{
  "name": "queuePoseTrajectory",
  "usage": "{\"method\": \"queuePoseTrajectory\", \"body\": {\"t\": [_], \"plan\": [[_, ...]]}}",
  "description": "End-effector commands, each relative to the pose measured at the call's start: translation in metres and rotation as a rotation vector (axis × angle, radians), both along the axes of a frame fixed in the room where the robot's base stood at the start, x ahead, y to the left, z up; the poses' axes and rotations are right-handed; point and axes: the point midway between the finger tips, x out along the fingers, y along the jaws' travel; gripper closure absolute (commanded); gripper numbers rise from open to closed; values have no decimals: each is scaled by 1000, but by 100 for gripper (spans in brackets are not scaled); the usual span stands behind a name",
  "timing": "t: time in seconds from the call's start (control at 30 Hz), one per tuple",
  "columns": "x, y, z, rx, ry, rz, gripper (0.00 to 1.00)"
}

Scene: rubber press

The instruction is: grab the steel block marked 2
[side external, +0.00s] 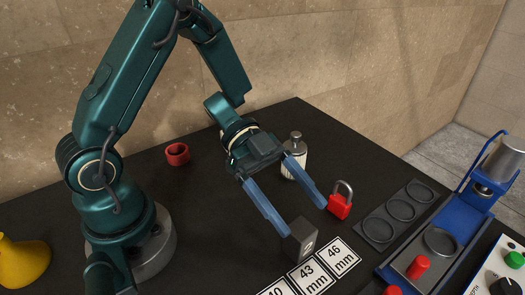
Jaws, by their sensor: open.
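A dark grey steel block (296,239) stands on the black table, just behind the row of size cards. A pale mark shows on its front face, but it is too small to read for certain. My gripper (304,217) is open and empty, with its two long blue fingers pointing down toward the front right. The left fingertip is close to the block's upper left edge. The right fingertip is up and to the right of it, near the padlock. I cannot tell from this one view whether a finger touches the block.
A red padlock (340,207), a bottle (295,160), a ring tray (388,231) and a blue press (452,225) are to the right. A red ring (177,153) lies behind.

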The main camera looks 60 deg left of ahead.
Motion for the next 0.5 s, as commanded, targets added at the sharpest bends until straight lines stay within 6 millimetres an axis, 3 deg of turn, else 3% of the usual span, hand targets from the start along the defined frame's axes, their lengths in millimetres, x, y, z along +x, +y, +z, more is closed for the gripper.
{"method": "queuePoseTrajectory", "body": {"t": [0.03,0.2,0.37,0.5], "plan": [[-1,0,-13,-1,10,1,15],[0,0,-35,0,2,1,15],[0,-4,-43,1,-3,-1,15],[1,-19,-48,0,-3,-7,15]]}}
